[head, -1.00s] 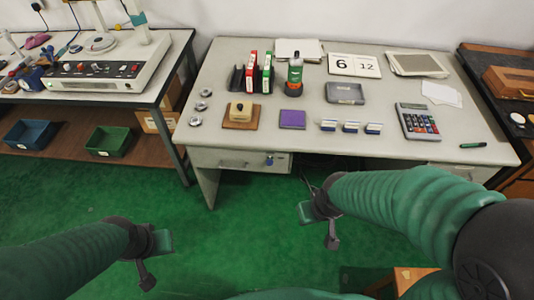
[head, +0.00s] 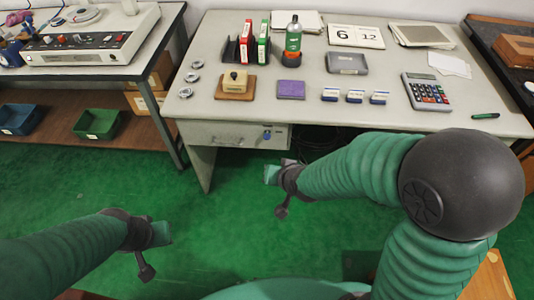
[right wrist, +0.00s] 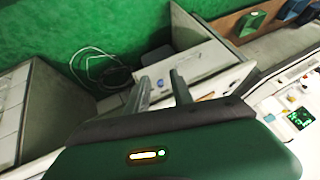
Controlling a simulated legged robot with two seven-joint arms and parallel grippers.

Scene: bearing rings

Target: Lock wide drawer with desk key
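The desk's left drawer (head: 235,134) is a pale front with a handle, under the left end of the desktop, and looks closed. A blue key (head: 267,135) sits at the lock on its right part. My right gripper (head: 272,174) is in front of and below this drawer, apart from it. In the right wrist view its two fingers (right wrist: 162,88) stand apart with nothing between them, and a pale drawer front (right wrist: 200,66) shows beyond them. My left gripper (head: 162,233) hangs over the green floor at lower left, away from the desk; its finger opening cannot be made out.
The grey desktop (head: 220,112) holds a stamp on a wooden block (head: 235,84), a purple pad (head: 291,89), a calculator (head: 427,92) and several small items. A side table (head: 100,72) stands at left. Cables (right wrist: 90,62) lie under the desk. The floor between my arms is clear.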

